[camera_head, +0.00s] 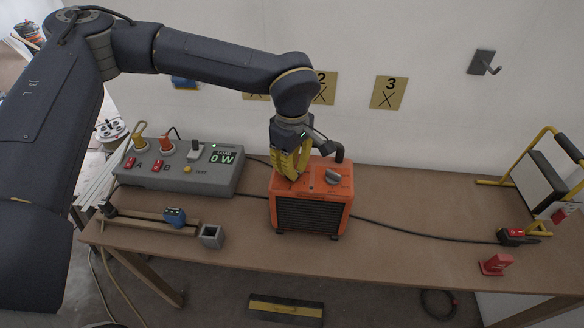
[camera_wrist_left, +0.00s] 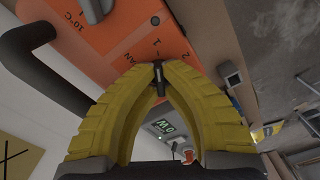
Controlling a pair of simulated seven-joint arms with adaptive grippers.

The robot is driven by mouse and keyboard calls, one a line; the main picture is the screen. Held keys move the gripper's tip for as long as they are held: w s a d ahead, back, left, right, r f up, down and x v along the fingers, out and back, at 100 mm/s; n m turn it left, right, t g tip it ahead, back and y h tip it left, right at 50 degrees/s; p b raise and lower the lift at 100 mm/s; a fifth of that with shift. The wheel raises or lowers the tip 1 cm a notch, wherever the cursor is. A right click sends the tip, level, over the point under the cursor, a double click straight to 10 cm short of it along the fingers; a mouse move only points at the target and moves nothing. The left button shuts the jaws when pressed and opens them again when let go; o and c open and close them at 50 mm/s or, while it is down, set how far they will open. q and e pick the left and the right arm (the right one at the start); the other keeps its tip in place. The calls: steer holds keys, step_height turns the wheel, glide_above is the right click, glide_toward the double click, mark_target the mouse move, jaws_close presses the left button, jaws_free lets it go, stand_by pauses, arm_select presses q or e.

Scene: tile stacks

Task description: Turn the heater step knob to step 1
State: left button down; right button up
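The orange heater (camera_head: 284,212) stands on the wooden bench with its dark grille facing front. My left gripper (camera_head: 291,176) points down over the left part of its top and hides the step knob in the head view. In the left wrist view the yellow fingers (camera_wrist_left: 158,72) come together around a narrow dark piece, the step knob (camera_wrist_left: 158,84), with a light line on it. Marks FAN, 1 and 2 are printed around it on the orange top (camera_wrist_left: 120,45). The fingers look shut on the knob. My right gripper is not in view.
A grey thermostat knob (camera_head: 334,177) sits on the heater top to the right, near a dark curved handle (camera_head: 339,152). A grey load box (camera_head: 190,176) reading 0 W stands to the left. A black cable (camera_head: 420,233) crosses the bench toward a red-and-black connector (camera_head: 514,236).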

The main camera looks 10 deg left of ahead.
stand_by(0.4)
arm_select(q)
steer(key=c, duration=1.5)
jaws_free()
steer(key=shift+c, duration=0.2)
step_height(320, 180, up, 12)
